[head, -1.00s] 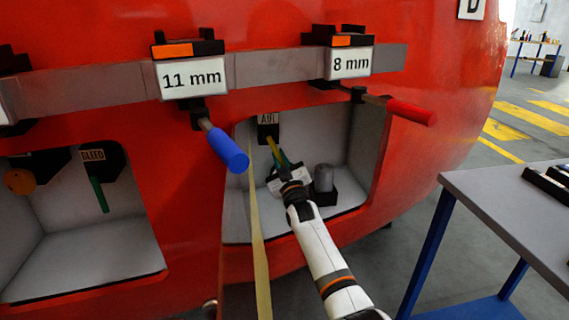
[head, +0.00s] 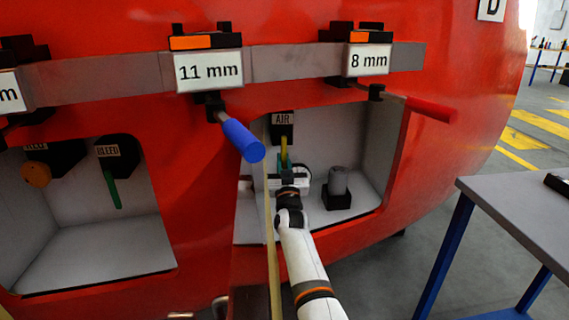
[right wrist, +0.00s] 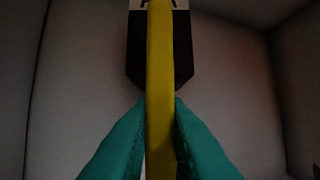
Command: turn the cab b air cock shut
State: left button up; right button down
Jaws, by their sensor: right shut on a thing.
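The air cock's yellow handle (head: 284,148) hangs nearly straight down below the black plate labelled AIR (head: 282,128), in the right-hand recess of the red nosecone. My right gripper (head: 285,165) reaches into the recess from below and is shut on the handle's lower part. In the right wrist view the yellow handle (right wrist: 159,80) stands upright in the middle, with the teal fingers (right wrist: 159,135) against both its sides. The handle's lower end is hidden by the gripper. My left gripper is not in view.
A grey cylinder on a black base (head: 338,188) stands right of my gripper. A blue-handled tool (head: 240,140) and a red-handled tool (head: 430,107) stick out above the recess. A yellowish upright edge (head: 272,250) runs close left of my arm. A table (head: 515,200) stands at right.

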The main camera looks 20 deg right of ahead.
jog(key=c, duration=1.4)
grip_release()
